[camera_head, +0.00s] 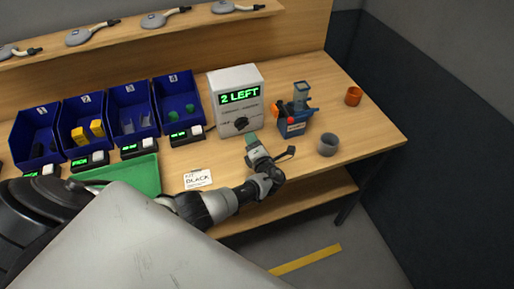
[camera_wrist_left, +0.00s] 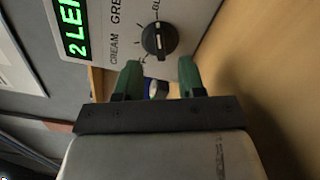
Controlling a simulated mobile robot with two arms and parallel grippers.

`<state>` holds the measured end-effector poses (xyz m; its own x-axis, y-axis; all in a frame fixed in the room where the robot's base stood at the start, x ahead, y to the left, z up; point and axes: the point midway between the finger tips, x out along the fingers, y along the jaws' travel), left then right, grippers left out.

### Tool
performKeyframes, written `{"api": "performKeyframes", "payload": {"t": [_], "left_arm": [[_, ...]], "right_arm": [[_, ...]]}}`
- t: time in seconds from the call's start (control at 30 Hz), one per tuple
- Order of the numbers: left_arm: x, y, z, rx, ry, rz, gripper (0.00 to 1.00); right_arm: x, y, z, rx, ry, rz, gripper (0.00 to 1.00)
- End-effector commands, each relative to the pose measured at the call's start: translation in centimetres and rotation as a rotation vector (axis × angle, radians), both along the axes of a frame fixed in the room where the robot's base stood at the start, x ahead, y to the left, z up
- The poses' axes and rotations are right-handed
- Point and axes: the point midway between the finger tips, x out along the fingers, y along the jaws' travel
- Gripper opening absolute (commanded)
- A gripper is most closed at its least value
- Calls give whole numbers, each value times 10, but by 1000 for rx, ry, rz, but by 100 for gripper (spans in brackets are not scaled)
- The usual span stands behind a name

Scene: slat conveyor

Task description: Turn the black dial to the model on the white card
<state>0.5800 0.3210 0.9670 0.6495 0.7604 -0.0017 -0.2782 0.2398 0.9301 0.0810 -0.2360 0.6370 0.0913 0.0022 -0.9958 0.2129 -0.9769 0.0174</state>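The black dial (camera_head: 241,123) is on the front of a white box (camera_head: 222,81) whose green display reads "2 LEFT". In the left wrist view the dial (camera_wrist_left: 160,39) has a white mark, with labels reading "CREAM" and "GRE…" and a third partly cut off. I cannot tell for certain which label the mark points at. The white card (camera_head: 198,179) on the table reads "BLACK". My left gripper (camera_head: 251,139) is just in front of and below the dial. Its green fingers (camera_wrist_left: 158,80) are apart, with nothing held, and not touching the dial. My right gripper is not in view.
Several blue bins (camera_head: 128,108) with small displays stand to the left, before a green tray (camera_head: 137,176). A blue device (camera_head: 293,122), a grey cup (camera_head: 328,145) and an orange cup (camera_head: 353,96) stand right of the box. A shelf (camera_head: 205,18) runs above.

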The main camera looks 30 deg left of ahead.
Motion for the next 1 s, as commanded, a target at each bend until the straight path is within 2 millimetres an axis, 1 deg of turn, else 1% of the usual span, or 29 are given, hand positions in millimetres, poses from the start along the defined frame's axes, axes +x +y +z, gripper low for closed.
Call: {"api": "performKeyframes", "payload": {"t": [0.03, 0.1, 0.2, 0.3, 0.47, 1.0], "left_arm": [[-7, -8, -1, -2, -1, -2, 39], [-15, -18, -1, -2, 0, -2, 39], [-24, -29, -1, 0, 0, -1, 39], [-30, -35, -1, -1, 1, 0, 39], [-32, -38, 0, 0, 0, 0, 39], [-32, -38, -1, 0, 0, 0, 39]], "right_arm": [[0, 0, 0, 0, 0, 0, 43], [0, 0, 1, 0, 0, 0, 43], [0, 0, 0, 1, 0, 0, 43], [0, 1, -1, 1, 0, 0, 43], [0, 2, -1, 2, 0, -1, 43], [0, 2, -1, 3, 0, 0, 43]]}}
